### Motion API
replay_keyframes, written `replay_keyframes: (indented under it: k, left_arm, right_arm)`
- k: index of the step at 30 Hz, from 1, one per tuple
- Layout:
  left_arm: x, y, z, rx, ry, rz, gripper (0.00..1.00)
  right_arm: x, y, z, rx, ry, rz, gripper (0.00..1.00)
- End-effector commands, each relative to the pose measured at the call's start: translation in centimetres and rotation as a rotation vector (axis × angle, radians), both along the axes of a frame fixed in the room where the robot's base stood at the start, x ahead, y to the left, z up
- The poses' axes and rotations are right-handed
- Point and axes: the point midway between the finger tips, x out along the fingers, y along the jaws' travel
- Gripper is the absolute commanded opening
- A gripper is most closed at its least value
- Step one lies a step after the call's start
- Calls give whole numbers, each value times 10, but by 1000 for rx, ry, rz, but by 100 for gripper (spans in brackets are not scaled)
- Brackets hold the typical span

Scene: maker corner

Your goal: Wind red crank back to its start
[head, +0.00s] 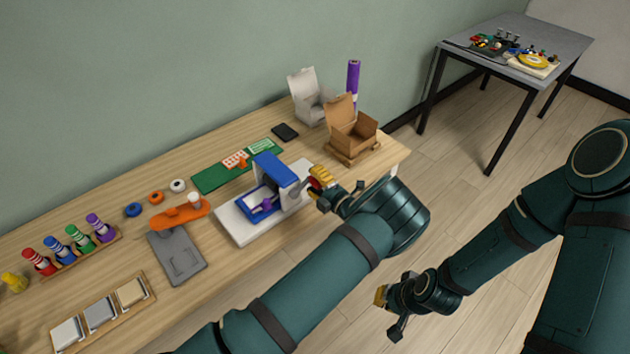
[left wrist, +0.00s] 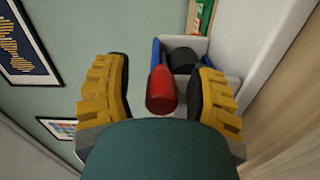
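The red crank (head: 314,184) is at the right side of a device with a blue upright block (head: 276,168) on a white base (head: 234,225). My left gripper (head: 322,189) is at the crank and partly hides it in the head view. In the left wrist view the red crank handle (left wrist: 161,92) stands between the two yellow-padded fingers of my left gripper (left wrist: 160,95), with gaps on both sides. The fingers are apart. My right gripper (head: 387,314) hangs over the floor away from the table, fingers apart and empty.
An open cardboard box (head: 352,140) and a white box (head: 308,100) stand behind the device. An orange tool (head: 178,214) and a grey plate (head: 177,258) lie to its left. A green board (head: 215,177) lies behind. The floor around my right gripper is clear.

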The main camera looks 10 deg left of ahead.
Motion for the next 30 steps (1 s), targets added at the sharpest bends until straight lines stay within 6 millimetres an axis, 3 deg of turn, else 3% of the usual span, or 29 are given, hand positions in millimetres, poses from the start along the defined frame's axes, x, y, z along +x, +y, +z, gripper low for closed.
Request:
replay_keyframes:
  k: [8,21,30]
  left_arm:
    - [-5,-6,-1,-1,2,-2,57]
    - [-54,-71,0,-1,1,-3,57]
    - [-73,-93,1,0,0,0,57]
  right_arm:
    - [0,0,0,0,0,0,0]
    - [0,0,0,0,0,0,0]
    - [0,0,0,0,0,0,0]
